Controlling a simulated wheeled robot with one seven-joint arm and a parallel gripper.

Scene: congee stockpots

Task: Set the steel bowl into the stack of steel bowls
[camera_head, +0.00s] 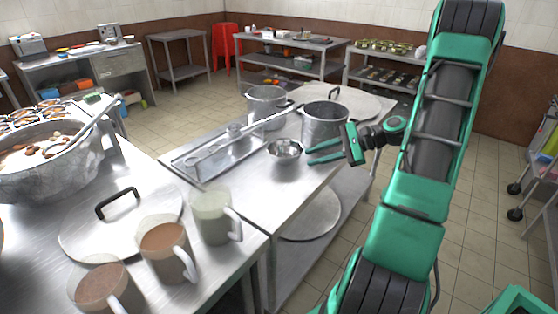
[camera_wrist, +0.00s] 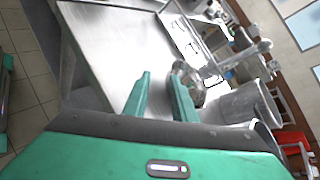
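Shiny steel bowl ware (camera_head: 285,151) stands upright near the right edge of the steel table. I cannot tell whether it is one bowl or several nested ones; no separate second bowl or stack is clear. My gripper (camera_head: 311,155) is open, its green fingertips just right of the bowl ware and apart from each other. In the wrist view my gripper (camera_wrist: 160,76) shows bare table between its fingers. The bowl ware (camera_wrist: 198,94) shows there beyond the right finger, which partly hides it. I see nothing held.
A steel tray (camera_head: 193,178) with a long-handled utensil lies left of the bowl ware. Two stockpots (camera_head: 325,124) (camera_head: 268,106) stand behind. Mugs (camera_head: 166,248), a flat lid (camera_head: 82,232) and a large pot (camera_head: 45,178) occupy the nearer counter. The table's front strip is clear.

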